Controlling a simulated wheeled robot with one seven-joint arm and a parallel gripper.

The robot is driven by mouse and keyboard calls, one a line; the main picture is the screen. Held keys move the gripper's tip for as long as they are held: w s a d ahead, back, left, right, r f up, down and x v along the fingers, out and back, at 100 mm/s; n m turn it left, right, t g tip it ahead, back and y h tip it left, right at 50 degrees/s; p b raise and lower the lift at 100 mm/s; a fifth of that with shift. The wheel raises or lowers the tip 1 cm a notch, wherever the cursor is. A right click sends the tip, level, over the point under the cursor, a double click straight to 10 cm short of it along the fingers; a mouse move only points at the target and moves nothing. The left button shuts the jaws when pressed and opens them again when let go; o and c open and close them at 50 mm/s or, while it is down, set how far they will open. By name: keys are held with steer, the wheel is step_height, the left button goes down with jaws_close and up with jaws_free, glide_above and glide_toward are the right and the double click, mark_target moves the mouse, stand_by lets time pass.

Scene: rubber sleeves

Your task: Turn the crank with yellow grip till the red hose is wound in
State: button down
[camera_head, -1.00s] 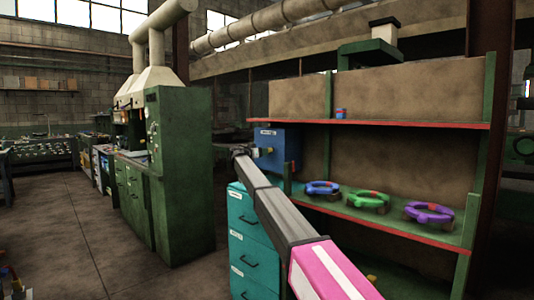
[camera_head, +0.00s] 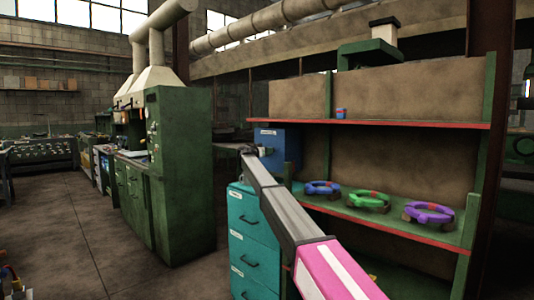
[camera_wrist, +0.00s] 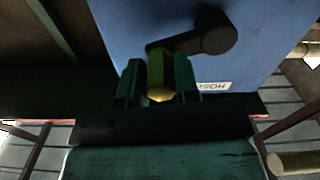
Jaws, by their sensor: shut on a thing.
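In the wrist view a crank with a dark arm (camera_wrist: 205,40) sits on the face of a blue box (camera_wrist: 120,30). Its yellow grip (camera_wrist: 156,68) stands between the two teal fingers of my gripper (camera_wrist: 158,92), which is shut on it. The crank arm points from its round hub at the upper right toward the grip at the left. In the head view the blue box (camera_head: 289,146) stands by the shelf, with my gripper (camera_head: 261,150) at its left side. The grip is hard to make out there. The red hose is not visible in either view.
A teal drawer cabinet (camera_head: 250,240) stands below the blue box. A green shelf (camera_head: 385,215) at the right holds blue, green and purple rings with a small cup above. A tall green cabinet (camera_head: 180,170) stands left. The floor between is open.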

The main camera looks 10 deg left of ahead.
steer(key=f+m, duration=0.1)
steer(key=m, duration=0.2)
steer(key=shift+s+f, duration=0.1)
steer(key=shift+f, duration=0.3)
steer(key=shift+w+a+f+m, duration=0.35)
steer(key=shift+f+m, duration=0.45)
steer(key=shift+m, duration=1.15)
steer(key=shift+w+a+f+m, duration=0.3)
steer(key=shift+f+m, duration=0.55)
steer(key=shift+m, duration=1.15)
steer(key=shift+w+a+f+m, duration=0.2)
steer(key=shift+a+f+m, duration=0.45)
steer(key=shift+m, duration=1.3)
steer(key=shift+d+f, duration=0.2)
steer(key=c, duration=0.8)
jaws_free()
steer(key=shift+c, duration=0.2)
